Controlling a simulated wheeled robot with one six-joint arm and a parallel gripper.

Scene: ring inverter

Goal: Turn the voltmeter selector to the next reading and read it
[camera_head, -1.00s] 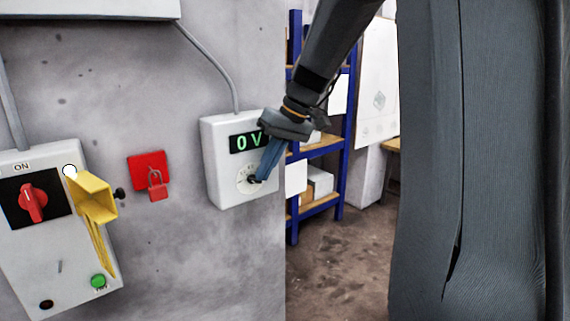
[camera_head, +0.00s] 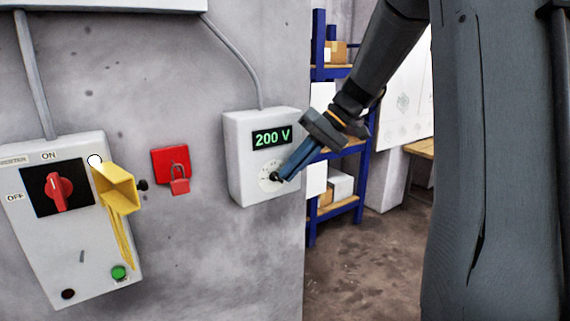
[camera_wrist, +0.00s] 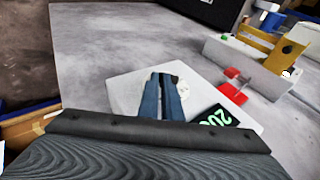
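The voltmeter (camera_head: 240,165) is a white box on the grey wall, and its green display (camera_head: 271,137) reads 200 V. Below the display is a round pale dial (camera_head: 264,184) with a small dark selector knob (camera_head: 275,178). My gripper (camera_head: 279,178) reaches in from the right, its blue fingers at the knob. In the wrist view the fingers (camera_wrist: 164,80) are close together over the dial and hide the knob; they look shut on it. The display (camera_wrist: 216,119) shows partly there, cut off by my gripper body.
Left of the voltmeter are a red plate with a padlock (camera_head: 179,178) and the inverter box (camera_head: 70,245) with a red rotary switch (camera_head: 59,191). A yellow bracket (camera_head: 118,188) juts out from it. A blue shelf (camera_head: 317,120) stands at right beyond the wall edge.

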